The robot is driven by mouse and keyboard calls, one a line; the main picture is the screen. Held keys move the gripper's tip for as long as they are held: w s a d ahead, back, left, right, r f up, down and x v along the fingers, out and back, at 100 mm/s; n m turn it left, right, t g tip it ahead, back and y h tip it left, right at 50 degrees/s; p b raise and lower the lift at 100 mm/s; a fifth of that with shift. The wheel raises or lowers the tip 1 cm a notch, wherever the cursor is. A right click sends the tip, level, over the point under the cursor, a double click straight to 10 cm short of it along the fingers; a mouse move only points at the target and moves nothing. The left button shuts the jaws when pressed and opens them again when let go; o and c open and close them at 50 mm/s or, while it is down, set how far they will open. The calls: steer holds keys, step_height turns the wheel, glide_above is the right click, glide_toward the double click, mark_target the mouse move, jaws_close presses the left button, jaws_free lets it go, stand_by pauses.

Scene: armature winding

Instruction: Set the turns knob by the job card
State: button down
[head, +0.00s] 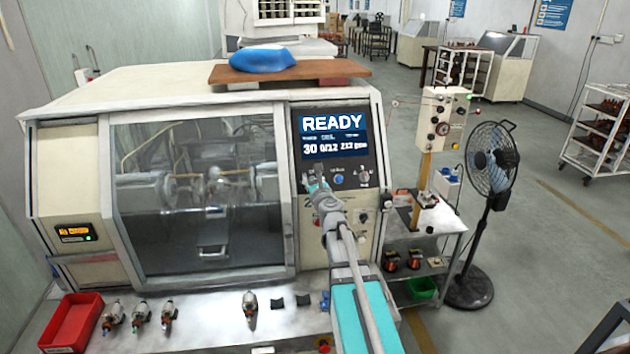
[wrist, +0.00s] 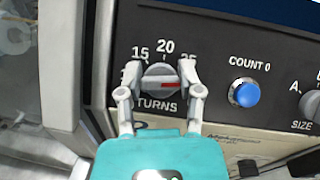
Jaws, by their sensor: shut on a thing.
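The turns knob (wrist: 156,72) is grey and round, on the machine's dark panel above the word TURNS. Its red mark points to the right, towards my right finger. The numbers 15, 20 and a partly covered 25 show around it; my fingers hide other marks at the sides. My gripper (wrist: 158,84) is shut on the knob, one finger on each side; it also shows at the panel in the head view (head: 316,184). The machine's screen (head: 333,134) reads READY, with 30 and 0/12 below. I cannot make out a job card.
A blue COUNT 0 button (wrist: 243,92) and a SIZE knob (wrist: 311,104) sit right of the turns knob. Several armatures (head: 140,313) and a red tray (head: 75,323) lie on the front ledge. A fan (head: 490,165) stands at the right.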

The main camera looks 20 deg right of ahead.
steer(key=n+y, duration=0.1)
steer(key=n, duration=0.2)
steer(key=n+y+p, duration=0.1)
steer(key=n+y, duration=0.1)
steer(key=n, duration=0.1)
steer(key=shift+r+g+y, duration=0.1)
steer(key=shift+g+y, duration=0.2)
steer(key=n+g+y+p, duration=0.1)
steer(key=n+y+p, duration=0.1)
steer(key=n, duration=0.2)
steer(key=shift+n, duration=0.3)
steer(key=n+g+y+p, duration=0.2)
steer(key=n, duration=0.1)
steer(key=shift+n, duration=0.3)
steer(key=shift+a+f+n+g+p, duration=0.1)
steer(key=shift+f+n+g+p, duration=0.1)
steer(key=shift+n+g+p, duration=0.65)
steer(key=shift+s+f+n, duration=0.1)
steer(key=shift+s+n, duration=0.05)
steer(key=shift+n, duration=0.2)
steer(key=shift+c, duration=1.3)
jaws_free()
steer(key=c, duration=0.4)
steer(key=shift+a, duration=0.15)
